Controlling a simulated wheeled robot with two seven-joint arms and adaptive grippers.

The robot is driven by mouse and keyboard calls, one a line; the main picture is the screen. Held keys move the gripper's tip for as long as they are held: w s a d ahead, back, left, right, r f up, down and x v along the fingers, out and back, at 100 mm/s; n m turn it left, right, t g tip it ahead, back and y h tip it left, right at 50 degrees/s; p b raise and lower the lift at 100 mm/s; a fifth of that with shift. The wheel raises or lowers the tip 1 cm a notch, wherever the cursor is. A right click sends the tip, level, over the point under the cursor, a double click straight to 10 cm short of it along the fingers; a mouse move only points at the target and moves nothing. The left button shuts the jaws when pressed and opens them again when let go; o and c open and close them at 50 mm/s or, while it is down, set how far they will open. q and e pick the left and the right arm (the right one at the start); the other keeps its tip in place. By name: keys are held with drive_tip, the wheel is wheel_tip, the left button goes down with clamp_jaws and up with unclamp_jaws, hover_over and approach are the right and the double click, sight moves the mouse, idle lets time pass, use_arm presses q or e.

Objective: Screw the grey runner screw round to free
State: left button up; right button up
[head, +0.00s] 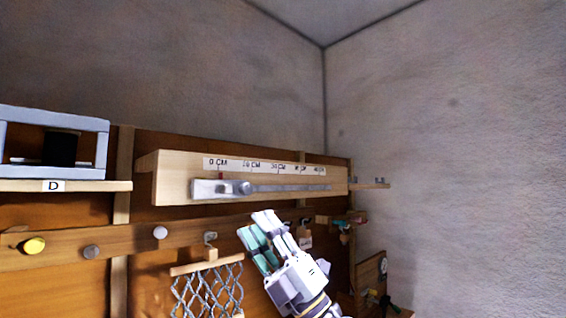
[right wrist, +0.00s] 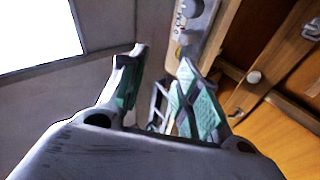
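The grey runner screw (head: 244,187) is a round knob on the pale metal runner (head: 205,189). A smaller grey knob shows just left of the screw. My right gripper (head: 258,226) is below and slightly right of the screw, apart from it, fingers pointing up and left. In the right wrist view the gripper (right wrist: 160,64) has its fingers spread with nothing between them. A grey knob (right wrist: 192,8) shows there on the board, beyond the fingertips. My left gripper is not in view.
A grey-framed rack (head: 55,121) stands on shelf D at left. A grey net (head: 207,290) hangs left of my right gripper. Small items hang at right. The space before the board's slot is clear.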

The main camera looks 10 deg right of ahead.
drive_tip(key=s+a+r+n+g+h, duration=0.25)
drive_tip(key=a+n+g, duration=0.3)
drive_tip(key=n, duration=0.45)
drive_tip(key=s+a+r+n+g+h, duration=0.25)
drive_tip(key=a+n+g, duration=0.35)
drive_tip(key=n, duration=0.4)
drive_tip(key=w+d+r+m+t+h, duration=0.1)
drive_tip(key=w+d+r+t+h, duration=0.1)
drive_tip(key=d, duration=0.5)
drive_tip(key=w+d+r+m+t+h, duration=0.2)
drive_tip(key=d+r+t+h, duration=0.3)
drive_tip(key=d+h, duration=0.3)
drive_tip(key=shift+w+d+r+m, duration=0.15)
drive_tip(key=shift+d+r+m, duration=0.15)
drive_tip(key=shift+r, duration=0.4)
drive_tip(key=shift+w+a, duration=0.1)
